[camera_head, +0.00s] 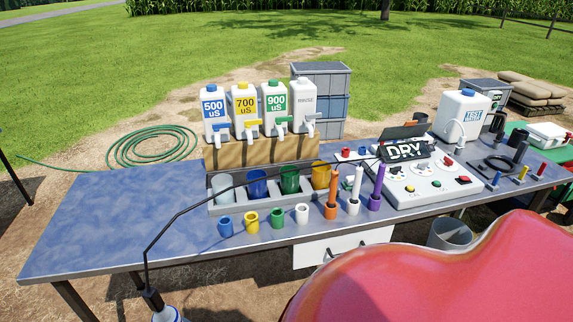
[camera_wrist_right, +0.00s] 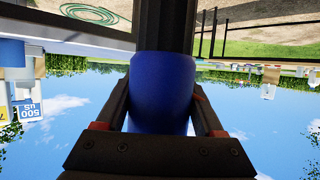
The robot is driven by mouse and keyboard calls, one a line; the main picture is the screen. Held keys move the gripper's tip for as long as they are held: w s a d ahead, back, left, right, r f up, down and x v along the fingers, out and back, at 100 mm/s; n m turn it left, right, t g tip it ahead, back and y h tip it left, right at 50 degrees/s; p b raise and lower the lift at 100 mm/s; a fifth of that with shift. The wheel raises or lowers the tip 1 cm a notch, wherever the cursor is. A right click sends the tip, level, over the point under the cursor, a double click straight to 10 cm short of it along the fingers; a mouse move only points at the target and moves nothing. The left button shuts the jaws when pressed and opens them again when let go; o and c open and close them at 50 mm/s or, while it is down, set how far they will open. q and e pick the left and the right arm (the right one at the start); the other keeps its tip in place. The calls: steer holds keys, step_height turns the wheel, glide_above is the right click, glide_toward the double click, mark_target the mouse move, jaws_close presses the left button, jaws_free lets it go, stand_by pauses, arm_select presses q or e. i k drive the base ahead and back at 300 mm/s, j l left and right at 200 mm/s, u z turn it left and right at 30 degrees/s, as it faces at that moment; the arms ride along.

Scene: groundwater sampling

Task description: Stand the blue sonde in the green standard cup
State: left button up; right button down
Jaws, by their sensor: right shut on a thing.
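The blue sonde (camera_wrist_right: 160,85) is between the two fingers of my right gripper (camera_wrist_right: 160,112) in the right wrist view, with a dark shaft beyond it. The view is upside down, with sky low in the picture. In the head view, a green cup (camera_head: 290,181) stands in the grey rack (camera_head: 262,205), between a blue cup (camera_head: 257,184) and an orange-yellow cup (camera_head: 321,176). A smaller green cup (camera_head: 277,218) stands in front of the rack. Neither gripper shows clearly in the head view. The sonde's lower end is not visible.
A black cable (camera_head: 188,210) arches from the meter (camera_head: 405,150) over the rack to a black fitting (camera_head: 152,298) at the front edge. Orange, white and purple probes (camera_head: 378,185) stand right of the rack. The table's left part (camera_head: 110,215) is clear.

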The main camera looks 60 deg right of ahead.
mark_target(289, 192)
steer(key=z, duration=1.45)
